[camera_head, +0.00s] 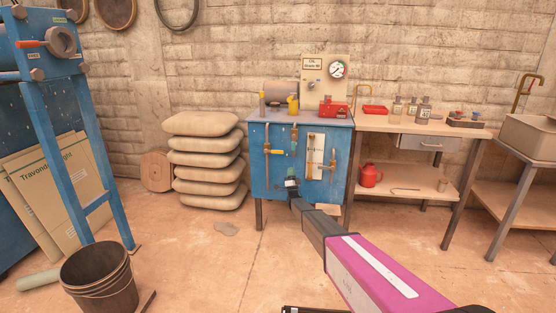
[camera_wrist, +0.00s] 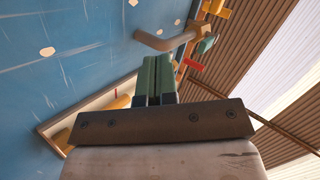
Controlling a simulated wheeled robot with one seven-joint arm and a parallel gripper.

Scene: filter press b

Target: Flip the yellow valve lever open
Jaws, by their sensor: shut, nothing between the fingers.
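A small yellow part (camera_head: 294,134), seemingly the valve lever, stands on the pipework at the upper middle of the blue cabinet (camera_head: 258,178). A green piece (camera_head: 293,147) sits just below it. In the wrist view a yellow part (camera_wrist: 217,8) shows at the top edge, above a teal piece (camera_wrist: 205,45) and a red one (camera_wrist: 193,64); I cannot tell surely if it is the lever. My gripper (camera_head: 290,182) is below the yellow part, in front of the cabinet. Its green fingers (camera_wrist: 158,80) are together and empty. No contact with the lever shows.
A brass pipe (camera_head: 267,160) runs down the cabinet's left side. A white sight panel (camera_head: 317,156) and a brass pipe with a handle (camera_head: 331,160) are on the right. A bent brass fitting (camera_wrist: 165,40) juts out beyond my fingers. Stacked sacks (camera_head: 205,158) stand left.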

